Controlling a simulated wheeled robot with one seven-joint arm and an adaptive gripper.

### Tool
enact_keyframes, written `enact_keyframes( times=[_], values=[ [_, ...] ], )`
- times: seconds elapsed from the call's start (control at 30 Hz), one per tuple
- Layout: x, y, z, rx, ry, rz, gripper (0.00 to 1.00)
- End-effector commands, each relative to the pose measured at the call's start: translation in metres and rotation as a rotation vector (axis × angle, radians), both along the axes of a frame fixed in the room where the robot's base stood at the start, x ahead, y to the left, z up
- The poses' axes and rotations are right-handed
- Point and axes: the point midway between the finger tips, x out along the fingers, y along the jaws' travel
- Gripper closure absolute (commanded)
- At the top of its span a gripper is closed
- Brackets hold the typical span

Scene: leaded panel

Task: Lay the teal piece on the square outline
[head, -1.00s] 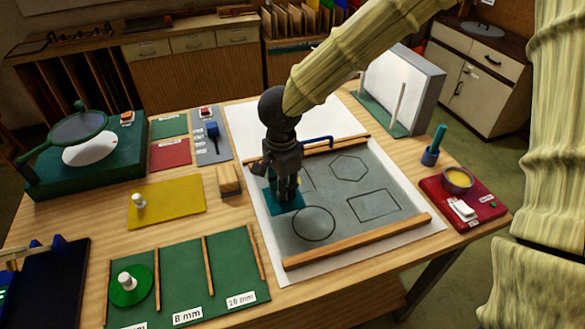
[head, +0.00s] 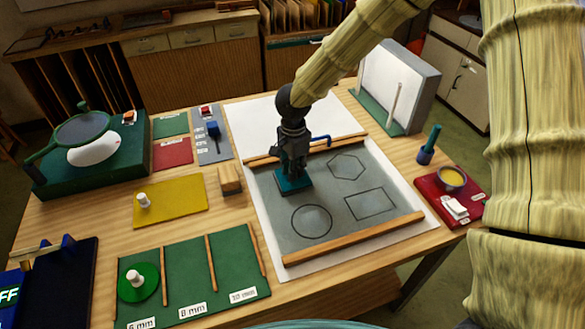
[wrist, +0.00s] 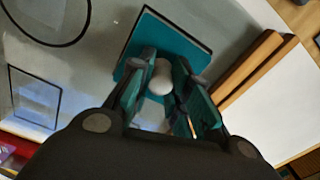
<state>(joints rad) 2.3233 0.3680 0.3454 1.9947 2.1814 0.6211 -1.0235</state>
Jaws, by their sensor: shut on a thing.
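The teal piece (head: 291,186) is a flat square plate with a pale round knob (wrist: 160,77). My gripper (head: 294,172) is shut on that knob, its fingers on either side in the wrist view (wrist: 158,88). The piece is over the back-left part of the grey panel (head: 280,216), low and close to its surface; I cannot tell whether it touches. The square outline does not show clearly; the piece and my gripper cover that area. A dark line runs along the edge of the teal piece (wrist: 170,45) in the wrist view; it may be outline or shadow.
The panel also bears a circle outline (head: 312,221), a rectangle outline (head: 371,204) and a hexagon outline (head: 347,166). Wooden strips edge it at the front (head: 355,240) and back (head: 262,158). A wooden block (head: 229,180) and a yellow plate (head: 180,203) lie left.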

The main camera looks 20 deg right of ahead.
Motion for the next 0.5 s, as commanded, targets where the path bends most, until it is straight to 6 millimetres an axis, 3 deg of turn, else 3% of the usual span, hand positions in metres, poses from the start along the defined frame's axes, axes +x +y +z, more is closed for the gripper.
enact_keyframes(
  times=[0.5],
  values=[
    [-0.0002, 0.0003, -0.01, 0.001, 0.0, 0.001, 0.98]
  ],
)
